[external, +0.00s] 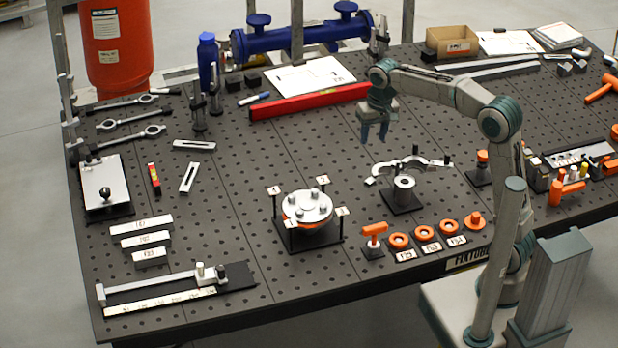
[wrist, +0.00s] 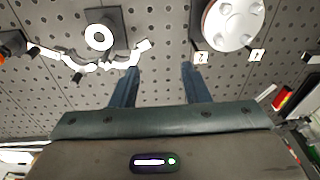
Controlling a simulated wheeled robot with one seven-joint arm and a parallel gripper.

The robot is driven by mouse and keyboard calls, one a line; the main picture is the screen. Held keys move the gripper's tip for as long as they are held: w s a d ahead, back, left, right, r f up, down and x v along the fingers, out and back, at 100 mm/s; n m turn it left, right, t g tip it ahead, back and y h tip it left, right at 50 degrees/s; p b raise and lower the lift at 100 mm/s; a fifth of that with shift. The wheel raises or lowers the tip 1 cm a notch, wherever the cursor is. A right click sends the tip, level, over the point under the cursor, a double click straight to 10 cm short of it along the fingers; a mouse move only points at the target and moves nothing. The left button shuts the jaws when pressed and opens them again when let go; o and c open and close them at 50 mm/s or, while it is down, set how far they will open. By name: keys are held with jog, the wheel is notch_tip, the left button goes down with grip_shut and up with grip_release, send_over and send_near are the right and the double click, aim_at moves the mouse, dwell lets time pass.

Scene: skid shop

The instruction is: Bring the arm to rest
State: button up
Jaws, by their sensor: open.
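My gripper (external: 375,132) hangs from my arm above the dark perforated table (external: 235,225), pointing down. It is high over the area behind the curved silver clamp fixture (external: 415,163). In the wrist view my gripper (wrist: 160,82) shows two dark blue fingers spread apart with only table surface between them. It is empty. The clamp fixture also shows in the wrist view (wrist: 88,64), ahead of the left finger in the picture and apart from it.
A round silver flange on a post stand (external: 305,207) is left of the clamp. A red level (external: 310,101) lies behind. Orange rings (external: 424,235) line the front edge. A blue pipe assembly (external: 300,38) stands at the back. The table's left middle has free room.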

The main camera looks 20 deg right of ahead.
jog(key=s+d+f+t, duration=0.1)
jog(key=s+d, duration=0.3)
jog(key=d, duration=0.3)
jog(key=s+d+f, duration=0.1)
jog(key=s+d, duration=0.2)
jog(key=d, duration=0.5)
jog(key=s+d+f+t, duration=0.1)
jog(key=s+d+f, duration=0.6)
jog(key=s, duration=0.5)
jog(key=shift+d+m+h, duration=0.3)
jog(key=shift+d, duration=0.85)
